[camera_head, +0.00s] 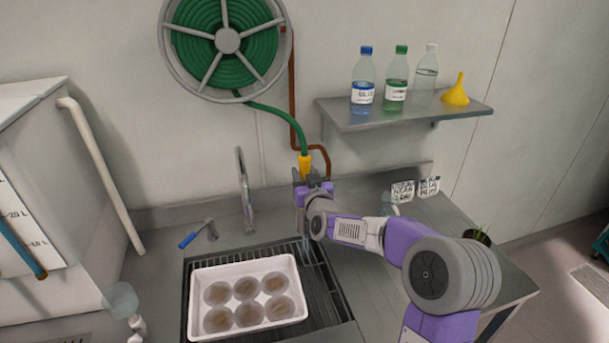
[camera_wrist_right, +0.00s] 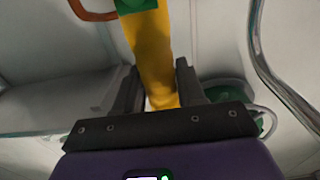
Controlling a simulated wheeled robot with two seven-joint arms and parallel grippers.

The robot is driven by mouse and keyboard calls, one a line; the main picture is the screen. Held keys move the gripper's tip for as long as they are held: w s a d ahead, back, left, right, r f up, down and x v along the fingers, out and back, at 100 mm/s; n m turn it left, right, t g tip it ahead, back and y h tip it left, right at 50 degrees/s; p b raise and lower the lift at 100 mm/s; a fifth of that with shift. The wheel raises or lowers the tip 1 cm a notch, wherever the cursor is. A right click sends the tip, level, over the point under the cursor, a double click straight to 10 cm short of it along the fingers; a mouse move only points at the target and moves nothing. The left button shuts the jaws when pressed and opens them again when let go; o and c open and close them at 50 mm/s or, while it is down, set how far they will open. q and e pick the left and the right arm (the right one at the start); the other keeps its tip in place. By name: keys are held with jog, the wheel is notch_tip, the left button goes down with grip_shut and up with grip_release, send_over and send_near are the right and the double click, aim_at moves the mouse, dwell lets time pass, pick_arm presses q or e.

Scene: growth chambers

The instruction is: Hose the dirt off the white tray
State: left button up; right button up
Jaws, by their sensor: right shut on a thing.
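The white tray (camera_head: 200,276) lies on the rack over the sink, with several round wells or dishes that hold brownish dirt. My right gripper (camera_head: 307,178) is shut on the yellow nozzle (camera_head: 305,163) of the green hose (camera_head: 287,120), above and behind the tray's right side. In the right wrist view the yellow nozzle (camera_wrist_right: 153,60) stands between the two dark fingers. No water shows clearly over the tray. My left gripper is not in view.
The hose reel (camera_head: 228,40) hangs on the back wall. A faucet (camera_head: 245,190) and a blue-handled tap (camera_head: 195,237) stand behind the sink. A shelf (camera_head: 440,112) with bottles and a yellow funnel (camera_head: 457,93) is at the upper right. The counter left of the sink is partly clear.

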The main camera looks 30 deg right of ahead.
aim_at(304, 155)
jog(key=shift+r, duration=0.25)
dwell(0.3)
jog(key=shift+r+p, duration=1.85)
jog(key=shift+r, duration=1)
jog(key=shift+r+p, duration=2.9)
jog(key=shift+r, duration=1.65)
jog(key=shift+s, duration=0.1)
